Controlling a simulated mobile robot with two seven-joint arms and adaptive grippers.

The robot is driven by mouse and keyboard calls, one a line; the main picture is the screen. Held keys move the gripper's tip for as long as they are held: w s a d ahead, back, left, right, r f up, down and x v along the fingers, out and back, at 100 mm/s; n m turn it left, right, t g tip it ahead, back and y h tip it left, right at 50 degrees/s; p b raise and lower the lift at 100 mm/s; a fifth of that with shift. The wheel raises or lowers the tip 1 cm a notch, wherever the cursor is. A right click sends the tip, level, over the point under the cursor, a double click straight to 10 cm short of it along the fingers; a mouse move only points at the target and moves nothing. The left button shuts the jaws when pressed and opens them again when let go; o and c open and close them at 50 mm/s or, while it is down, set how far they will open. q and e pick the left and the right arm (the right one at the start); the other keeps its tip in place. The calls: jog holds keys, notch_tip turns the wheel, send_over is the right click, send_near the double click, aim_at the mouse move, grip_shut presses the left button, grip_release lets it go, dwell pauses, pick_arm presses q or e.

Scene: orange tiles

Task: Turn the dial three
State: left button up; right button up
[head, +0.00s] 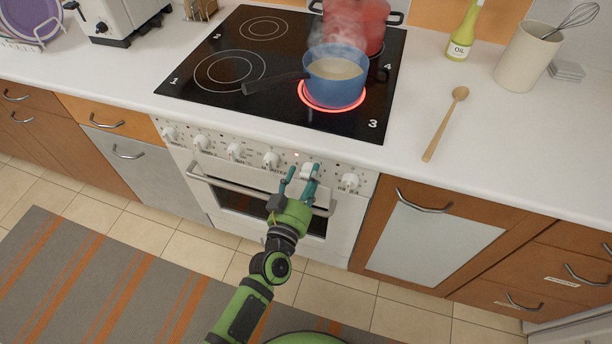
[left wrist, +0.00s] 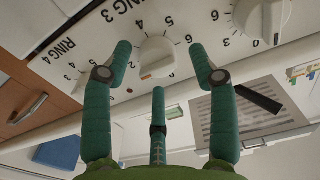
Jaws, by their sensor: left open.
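The dial for ring three (head: 308,169) is a white knob on the oven's front panel. In the left wrist view the same dial (left wrist: 157,57) sits beside the printed words "RING 3", with numbers around it; its exact setting is hard to read. My left gripper (head: 301,176) is open, in front of the panel. In the left wrist view its green-blue fingers stand on either side of the dial, with a third finger below it. I cannot tell whether any finger touches the dial. My right gripper is not in view.
A blue pot (head: 335,80) with pale steaming contents stands on the red-glowing ring 3. A red pot (head: 358,25) stands behind it. A white dial for ring 4 (head: 349,181) is to the right. The oven handle (head: 232,193) runs below the panel. A wooden spoon (head: 443,125) lies on the counter.

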pick_arm(q)
jog(key=shift+w+d, duration=0.1)
jog(key=shift+w, duration=0.15)
jog(key=c, duration=1.1)
jog(key=shift+c, duration=0.2)
